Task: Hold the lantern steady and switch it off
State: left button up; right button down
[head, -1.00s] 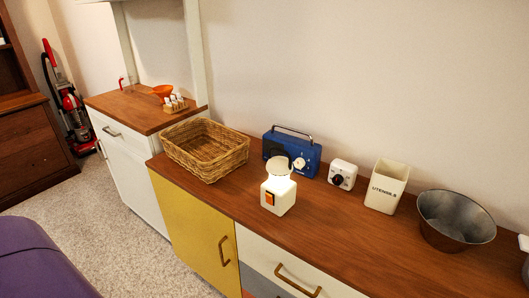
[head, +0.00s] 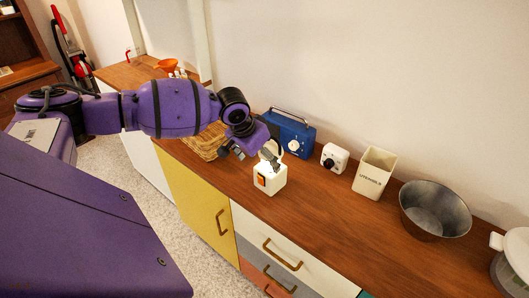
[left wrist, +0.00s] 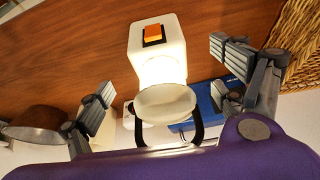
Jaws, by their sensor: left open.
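The lantern (head: 271,183) stands upright on the wooden counter. It has a white boxy base, a glowing middle and a pale round top. Its orange switch (head: 261,181) is on the front face; it also shows in the left wrist view (left wrist: 153,34). My left gripper (head: 250,156) is open at the lantern's upper part, partly covering it in the head view. In the left wrist view the lantern (left wrist: 172,48) lies between the spread fingers, with a visible gap on each side. My right gripper is not in view.
Close behind the lantern stand a blue radio (head: 290,136) and a white timer (head: 334,158). A utensil holder (head: 374,173) and metal bowl (head: 435,211) stand to the right. A wicker basket (head: 203,146) is left, partly hidden by my arm. The counter in front of the bowl is clear.

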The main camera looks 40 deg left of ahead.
aim_at(264, 166)
pick_arm(q)
notch_tip(264, 166, down, 3)
jog(key=shift+d+r, duration=0.15)
jog(key=shift+r, duration=0.05)
jog(key=x, duration=0.2)
jog(key=shift+w+f, duration=0.25)
jog(key=shift+w, duration=0.1)
jog(key=shift+w+f, duration=0.15)
jog(key=shift+f, duration=0.35)
jog(key=c, duration=1.6)
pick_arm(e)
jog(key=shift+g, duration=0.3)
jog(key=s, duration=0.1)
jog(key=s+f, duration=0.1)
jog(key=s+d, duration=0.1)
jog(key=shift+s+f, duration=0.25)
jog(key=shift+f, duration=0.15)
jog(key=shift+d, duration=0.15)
